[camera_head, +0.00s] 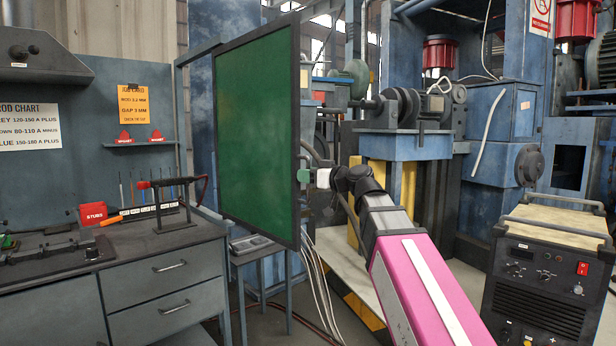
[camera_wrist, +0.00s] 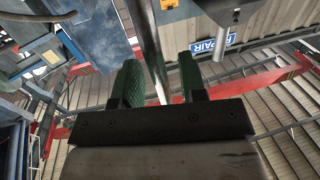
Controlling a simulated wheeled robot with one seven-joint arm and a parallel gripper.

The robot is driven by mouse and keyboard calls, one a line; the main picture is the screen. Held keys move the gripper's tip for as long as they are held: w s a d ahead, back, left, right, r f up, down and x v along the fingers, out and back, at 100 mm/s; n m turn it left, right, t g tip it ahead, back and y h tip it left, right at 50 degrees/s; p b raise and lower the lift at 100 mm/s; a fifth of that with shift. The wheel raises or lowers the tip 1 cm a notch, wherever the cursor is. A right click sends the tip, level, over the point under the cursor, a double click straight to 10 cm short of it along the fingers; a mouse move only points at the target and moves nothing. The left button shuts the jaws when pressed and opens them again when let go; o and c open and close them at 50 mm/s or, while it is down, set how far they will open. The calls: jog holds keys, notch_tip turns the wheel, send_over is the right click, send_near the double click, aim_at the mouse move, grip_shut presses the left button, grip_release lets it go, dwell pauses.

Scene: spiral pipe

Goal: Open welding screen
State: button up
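The welding screen (camera_head: 258,130) is a flat green panel in a dark frame. It stands upright at the end of the workbench, beside a grey-blue post and top arm at its upper left. My gripper (camera_head: 318,177) is at the screen's right edge, at about mid height. The wrist view shows its two green-padded fingers (camera_wrist: 160,84) apart. A narrow grey bar (camera_wrist: 149,40) runs between them, with a gap on the right side. I cannot tell whether this bar is the screen's handle or frame, or whether a finger touches it.
The workbench (camera_head: 165,238) with drawers and tools stands at the left. A small metal stand (camera_head: 262,246) is behind and below the screen. Heavy blue machinery (camera_head: 405,147) fills the back right. A welding machine (camera_head: 545,285) stands at the right. Cables hang below the screen.

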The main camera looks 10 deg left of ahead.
jog(key=v, duration=1)
jog(key=shift+s+d, duration=0.2)
jog(key=shift+d, duration=0.1)
jog(key=w+d+f+m+g+h, duration=0.1)
jog(key=d+f+m+h, duration=0.15)
jog(key=f, duration=0.75)
jog(key=w+d+f+m+g+h, duration=0.1)
jog(key=w+d+f+m+h, duration=0.15)
jog(key=f, duration=0.75)
jog(key=w+d+f+m+g+h, duration=0.1)
jog(key=f+m+h, duration=0.15)
jog(key=f, duration=0.85)
jog(key=s+d+f+m+g+h, duration=0.1)
jog(key=s+d+f+g+h, duration=0.1)
jog(key=f, duration=0.7)
jog(key=s+d+f+m+g+h, duration=0.2)
jog(key=s+d+f, duration=0.3)
jog(key=f, duration=0.5)
jog(key=s+d+f+m+g+h, duration=0.1)
jog(key=s+d+f+h, duration=0.3)
jog(key=f, duration=0.5)
jog(key=d, duration=0.2)
jog(key=shift+d+f+m+g, duration=0.25)
jog(key=shift+d+m+g, duration=0.1)
jog(key=shift+d+g, duration=0.05)
jog(key=shift+d, duration=0.1)
